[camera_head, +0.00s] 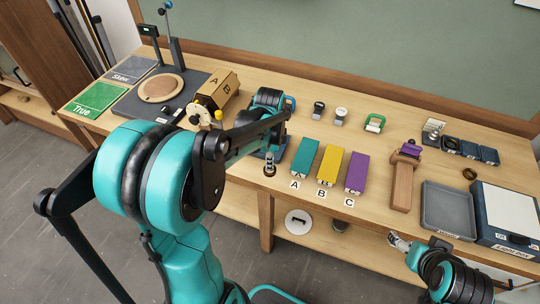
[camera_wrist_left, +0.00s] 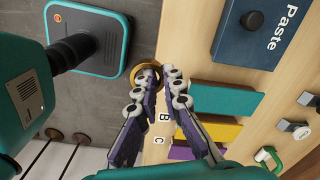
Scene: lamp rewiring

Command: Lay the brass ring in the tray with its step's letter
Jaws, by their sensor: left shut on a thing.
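In the left wrist view, my left gripper (camera_wrist_left: 162,80) is shut on a brass ring (camera_wrist_left: 134,75), held at its fingertips. In the head view, the left gripper (camera_head: 269,161) is near the table's front edge, just left of the teal tray (camera_head: 303,158); the arm hides part of this area. The yellow tray (camera_head: 330,165) and purple tray (camera_head: 356,173) stand to its right. Cards A (camera_head: 295,185), B (camera_head: 321,194) and C (camera_head: 349,202) lie in front of the trays. My right gripper (camera_head: 399,241) is low at the table's front edge; its jaw opening is unclear.
A grey tray (camera_head: 447,230) and the light box (camera_head: 513,232) stand at the right. A wooden piece with a purple top (camera_head: 403,185) stands left of the grey tray. A box marked Paste (camera_wrist_left: 262,35) lies beside the left gripper. Green and grey mats lie far left.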

